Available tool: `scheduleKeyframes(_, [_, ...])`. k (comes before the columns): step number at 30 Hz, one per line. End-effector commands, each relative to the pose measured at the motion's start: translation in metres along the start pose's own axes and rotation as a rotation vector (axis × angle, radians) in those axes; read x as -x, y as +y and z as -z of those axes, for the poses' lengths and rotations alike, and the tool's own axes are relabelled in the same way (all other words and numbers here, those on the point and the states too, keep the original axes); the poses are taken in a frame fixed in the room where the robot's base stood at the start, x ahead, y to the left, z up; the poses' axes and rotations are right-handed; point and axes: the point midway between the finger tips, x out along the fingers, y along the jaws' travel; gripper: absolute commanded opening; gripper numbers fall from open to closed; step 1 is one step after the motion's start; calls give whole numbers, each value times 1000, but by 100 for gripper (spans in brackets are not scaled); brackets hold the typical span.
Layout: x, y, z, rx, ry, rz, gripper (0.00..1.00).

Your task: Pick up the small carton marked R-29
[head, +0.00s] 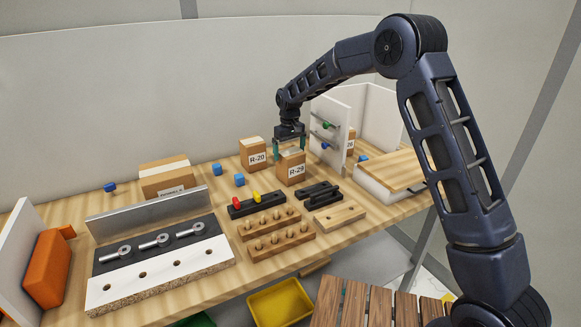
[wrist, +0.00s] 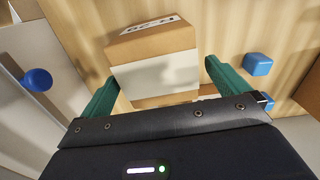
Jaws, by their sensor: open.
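The small carton marked R-29 (head: 291,169) is a brown box with a white label, standing upright on the wooden bench. My gripper (head: 289,146) points down directly above and around its top in the head view. In the wrist view the carton (wrist: 155,62) lies between my two green fingers (wrist: 160,84), its pale tape strip facing me. The fingers are open, with a gap on the right side and the left finger close to the carton's edge; I cannot tell whether it touches.
Carton R-20 (head: 253,153) stands just left and behind. A white panel with knobs (head: 330,127) rises close on the right. Blue blocks (head: 239,180) lie to the left. Black holders (head: 320,194) and wooden peg racks (head: 270,228) are in front.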

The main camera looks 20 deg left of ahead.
Motion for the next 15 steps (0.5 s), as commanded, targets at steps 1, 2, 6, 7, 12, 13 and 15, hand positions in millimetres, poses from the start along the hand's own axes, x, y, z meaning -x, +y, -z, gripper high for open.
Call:
scheduleKeyframes(1, [-8, 1, -2, -1, -2, 0, 100])
scheduleKeyframes(2, [-12, 2, -3, -1, -2, 0, 100])
scheduleKeyframes(6, [-30, 3, -3, -1, -1, -1, 100])
scheduleKeyframes(7, [-32, 3, -3, -1, -1, -1, 100])
scheduleKeyframes(12, [-34, 3, -3, 0, 0, -1, 100])
scheduleKeyframes(13, [-34, 3, -3, 0, 0, -1, 100])
scheduleKeyframes(15, [-34, 3, -3, 0, 0, -1, 96])
